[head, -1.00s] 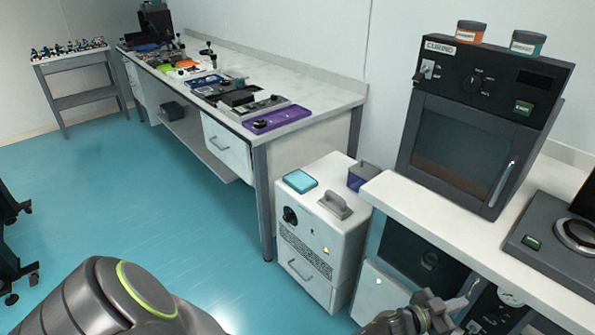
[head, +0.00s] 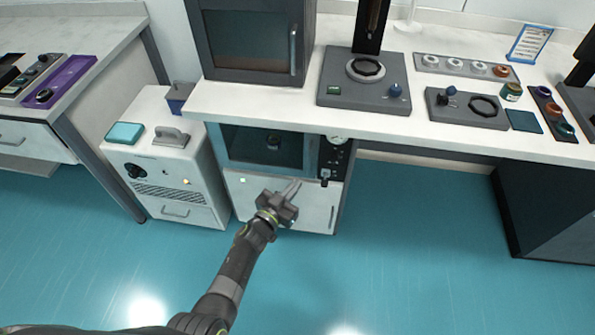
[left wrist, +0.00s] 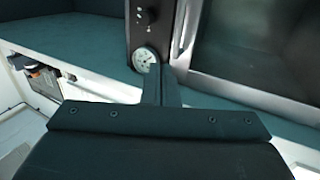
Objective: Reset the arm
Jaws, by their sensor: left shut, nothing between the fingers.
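My left arm reaches up from the bottom of the head view. Its gripper (head: 295,187) is shut and empty, in front of the white lower cabinet under the bench. In the left wrist view the shut fingers (left wrist: 160,84) point toward a dark panel with a round gauge (left wrist: 145,58). The same gauge (head: 337,138) shows in the head view beside a glass-fronted chamber (head: 265,150). I cannot tell whether the fingers touch anything. My right gripper is out of view.
A white bench (head: 300,105) carries a dark oven (head: 250,40), a grey device (head: 365,92) and several small parts. A white floor unit (head: 165,165) stands left of the cabinet. A dark cabinet (head: 545,215) stands at right. Blue floor (head: 420,260) is clear in front.

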